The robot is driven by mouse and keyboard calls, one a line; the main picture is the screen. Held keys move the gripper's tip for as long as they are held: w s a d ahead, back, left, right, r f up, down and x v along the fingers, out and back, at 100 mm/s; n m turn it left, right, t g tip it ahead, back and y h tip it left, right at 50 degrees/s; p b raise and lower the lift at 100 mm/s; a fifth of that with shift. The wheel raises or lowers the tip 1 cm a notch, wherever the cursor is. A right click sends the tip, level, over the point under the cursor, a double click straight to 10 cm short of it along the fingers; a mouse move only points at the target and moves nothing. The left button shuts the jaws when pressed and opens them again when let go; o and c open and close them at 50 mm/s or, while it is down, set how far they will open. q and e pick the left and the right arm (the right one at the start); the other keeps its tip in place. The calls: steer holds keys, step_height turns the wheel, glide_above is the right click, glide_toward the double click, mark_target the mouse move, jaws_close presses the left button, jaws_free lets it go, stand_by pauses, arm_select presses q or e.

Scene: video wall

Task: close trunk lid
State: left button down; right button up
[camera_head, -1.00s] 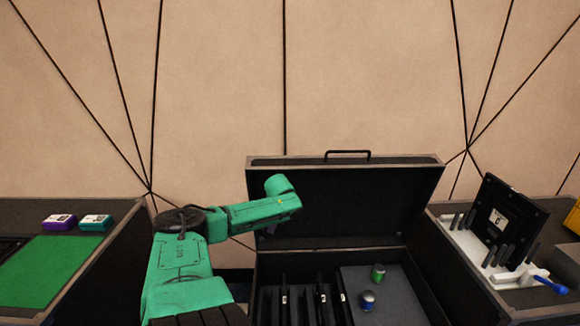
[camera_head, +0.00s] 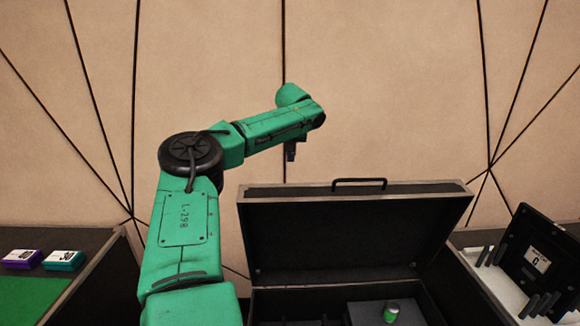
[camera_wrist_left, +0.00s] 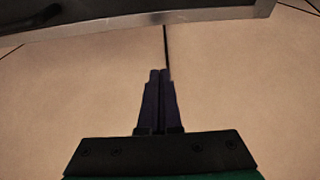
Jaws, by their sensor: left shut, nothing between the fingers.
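The trunk lid (camera_head: 345,238) stands open and upright at the back of the black trunk, with a grey rim and a handle (camera_head: 359,184) on its top edge. My left gripper (camera_head: 290,152) is shut and empty, pointing down above the lid's top edge, left of the handle. It looks apart from the lid; its depth relative to the lid is unclear. In the left wrist view the shut dark fingers (camera_wrist_left: 158,74) point at the beige wall, and the lid's metal-edged rim (camera_wrist_left: 130,20) crosses the top. My right gripper is not in view.
Side tables hold purple and teal boxes (camera_head: 62,260) at left and a black panel (camera_head: 540,258) on a white rack at right. The beige wall (camera_head: 400,90) is behind; the space above the lid is clear.

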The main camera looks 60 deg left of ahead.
arm_select(q)
steer(key=f+p, duration=0.2)
steer(key=f, duration=0.2)
steer(key=f+p, duration=0.3)
steer(key=f, duration=0.1)
steer(key=shift+s+d, duration=0.1)
steer(key=shift+s, duration=0.1)
steer(key=shift+d+f, duration=0.1)
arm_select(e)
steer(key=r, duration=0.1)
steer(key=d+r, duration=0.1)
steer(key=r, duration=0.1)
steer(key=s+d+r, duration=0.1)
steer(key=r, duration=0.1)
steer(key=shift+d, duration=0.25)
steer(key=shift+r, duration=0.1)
